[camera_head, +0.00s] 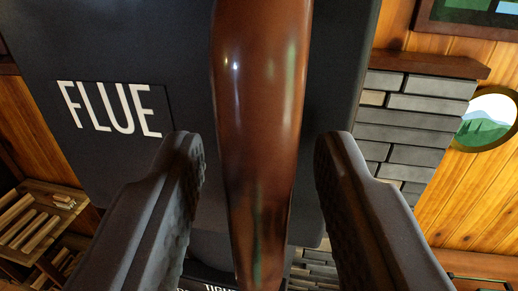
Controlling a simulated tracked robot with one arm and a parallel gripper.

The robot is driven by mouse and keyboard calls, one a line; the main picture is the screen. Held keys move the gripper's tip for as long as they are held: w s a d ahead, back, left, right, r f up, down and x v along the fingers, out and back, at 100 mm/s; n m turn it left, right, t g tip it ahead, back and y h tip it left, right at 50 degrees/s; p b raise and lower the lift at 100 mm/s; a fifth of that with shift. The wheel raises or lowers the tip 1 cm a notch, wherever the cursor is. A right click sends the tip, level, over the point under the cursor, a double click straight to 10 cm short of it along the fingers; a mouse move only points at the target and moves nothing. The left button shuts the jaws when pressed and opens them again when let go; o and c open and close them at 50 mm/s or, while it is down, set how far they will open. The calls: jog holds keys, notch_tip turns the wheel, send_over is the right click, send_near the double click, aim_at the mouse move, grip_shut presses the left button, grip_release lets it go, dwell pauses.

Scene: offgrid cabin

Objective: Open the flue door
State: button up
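The flue door (40,130) is a dark grey panel with a white FLUE label (112,108) on its left part. A glossy reddish-brown handle (262,100) runs from top to bottom through the middle of the view. My gripper (260,155) is open, with one finger on each side of the handle. A gap shows between the handle and each finger. The left finger is nearer to the handle than the right one. The handle's two ends run out of view or are hidden.
Grey brickwork (405,125) with a wooden ledge (430,62) stands behind at the right. A round window (487,120) is in the plank wall. A wooden shelf with logs (35,225) is at the lower left. Another label, partly cut off, shows at the bottom.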

jog(key=shift+c, duration=0.2)
grip_shut()
jog(key=shift+d, duration=0.4)
jog(key=shift+a, duration=0.4)
jog(key=shift+s+a, duration=0.1)
jog(key=shift+s, duration=0.05)
